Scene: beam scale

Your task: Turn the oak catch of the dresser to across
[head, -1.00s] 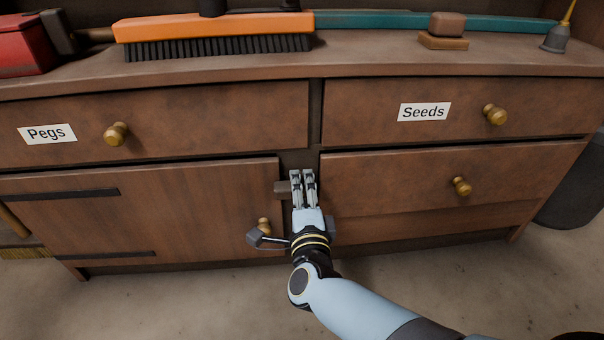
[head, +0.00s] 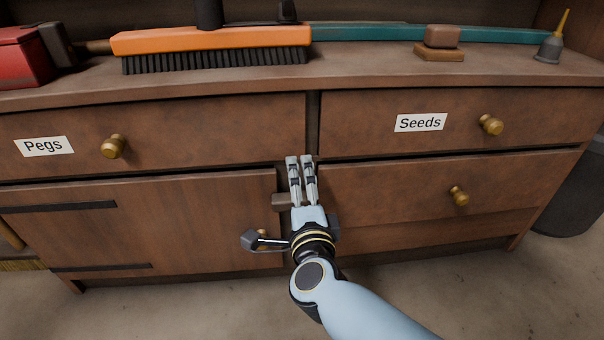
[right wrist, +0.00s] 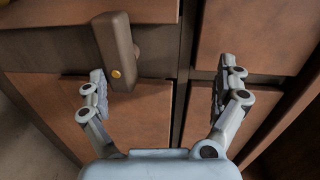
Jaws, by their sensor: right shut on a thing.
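The oak catch (head: 281,200) is a small brown bar at the right edge of the lower left door (head: 190,220). In the right wrist view the catch (right wrist: 117,45) shows as a tilted brown bar with a brass pin, beside the left-hand finger. The fingers also show in the right wrist view (right wrist: 158,88); the grip itself is not clear there. They hide part of the catch in the head view. My left gripper is not in view.
The Pegs drawer (head: 200,125) is above the door. The Seeds drawer (head: 360,135) and a lower drawer (head: 390,185) are on the right, with brass knobs. A brush (head: 210,38) and a red box (head: 20,60) stand on top. The floor in front is bare.

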